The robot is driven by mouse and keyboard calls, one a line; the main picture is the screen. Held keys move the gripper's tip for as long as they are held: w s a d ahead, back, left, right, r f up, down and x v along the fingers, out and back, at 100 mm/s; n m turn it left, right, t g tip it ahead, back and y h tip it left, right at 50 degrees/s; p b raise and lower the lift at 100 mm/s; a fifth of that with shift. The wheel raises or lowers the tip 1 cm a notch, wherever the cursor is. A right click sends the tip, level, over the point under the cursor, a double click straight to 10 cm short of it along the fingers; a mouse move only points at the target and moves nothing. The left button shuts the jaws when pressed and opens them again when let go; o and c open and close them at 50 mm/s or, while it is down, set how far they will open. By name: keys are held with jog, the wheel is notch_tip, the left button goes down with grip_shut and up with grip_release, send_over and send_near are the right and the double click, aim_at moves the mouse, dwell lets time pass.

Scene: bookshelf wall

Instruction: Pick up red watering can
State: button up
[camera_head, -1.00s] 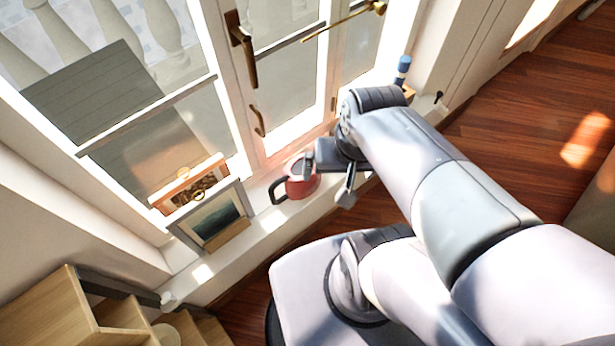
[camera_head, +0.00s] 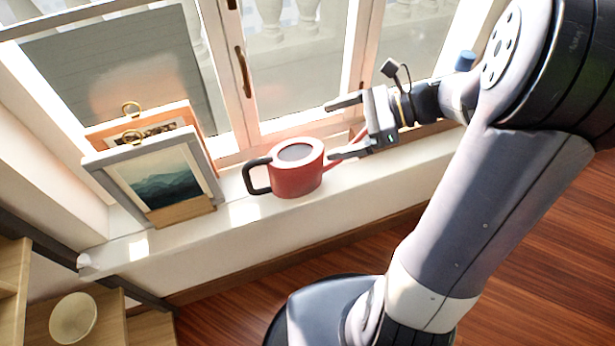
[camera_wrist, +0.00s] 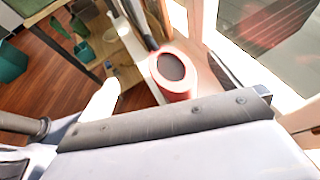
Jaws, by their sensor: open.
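The red watering can (camera_head: 297,178) stands upright on the white window sill (camera_head: 240,232). Its black handle points left and its spout points right, partly behind my gripper. My gripper (camera_head: 346,128) is open and empty, just right of the can, with its two fingers pointing left toward it. The lower fingertip appears close to the can's right side; I cannot tell whether it touches. In the wrist view the can (camera_wrist: 176,87) shows at the upper middle, its round dark top facing the camera. The fingers are not clearly seen there.
Two picture frames (camera_head: 160,185) lean on the sill left of the can. A blue-topped object (camera_head: 465,60) stands at the sill's right end, partly behind my arm. The window (camera_head: 290,70) is close behind. Wooden steps (camera_head: 70,318) are at lower left, wood floor at right.

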aim_at(322, 156)
jog(key=f+b, duration=0.1)
jog(key=f, duration=0.2)
jog(key=f+b, duration=0.1)
jog(key=f, duration=0.2)
jog(key=f+b, duration=0.1)
jog(key=f, duration=0.1)
jog(key=shift+w+a+f, duration=0.15)
jog(key=shift+w+f, duration=0.2)
jog(key=shift+f, duration=0.05)
jog(key=b+x, duration=0.1)
jog(key=x, duration=0.5)
jog(key=shift+a+b, duration=0.3)
jog(key=shift+b, duration=0.05)
jog(key=shift+c, duration=0.6)
jog(key=c, duration=1)
jog(key=shift+o, duration=0.2)
jog(key=shift+r, duration=0.1)
notch_tip(322, 156, up, 10)
jog(key=p, duration=0.3)
jog(key=shift+p, duration=0.4)
